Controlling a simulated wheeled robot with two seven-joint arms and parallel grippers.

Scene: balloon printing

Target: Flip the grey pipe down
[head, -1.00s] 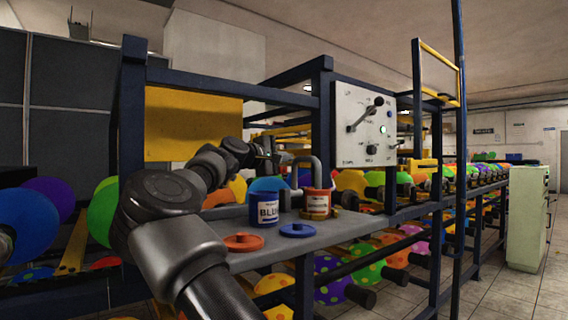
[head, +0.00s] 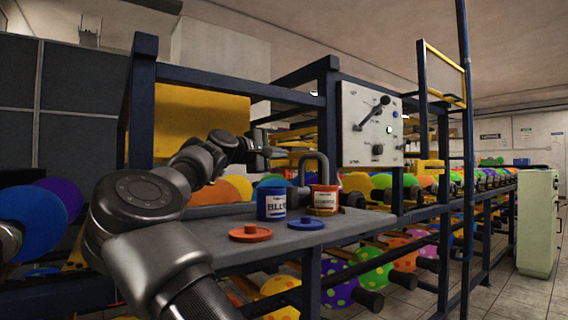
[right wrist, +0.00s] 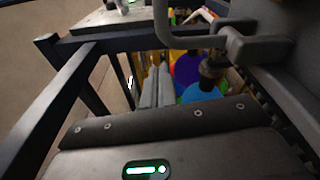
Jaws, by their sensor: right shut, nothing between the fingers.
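The grey pipe (head: 318,157) is a bent, arched tube standing at the back of the grey shelf, with its bend up. One end comes down at the red can; I cannot tell if it enters it. In the right wrist view the pipe (right wrist: 162,28) curves down at the top and runs right to a grey fitting. My right gripper (head: 281,153) is shut and empty, just left of the pipe's bend in the head view. Its fingers (right wrist: 157,74) also show in the right wrist view, below and left of the pipe, apart from it. My left gripper is out of view.
A blue can (head: 272,207) and a red can (head: 324,203) stand on the shelf (head: 225,228). A red lid (head: 250,233) and a blue lid (head: 306,223) lie in front. A control panel (head: 368,125) with a lever hangs behind, right. Blue frame posts (head: 143,105) flank my arm.

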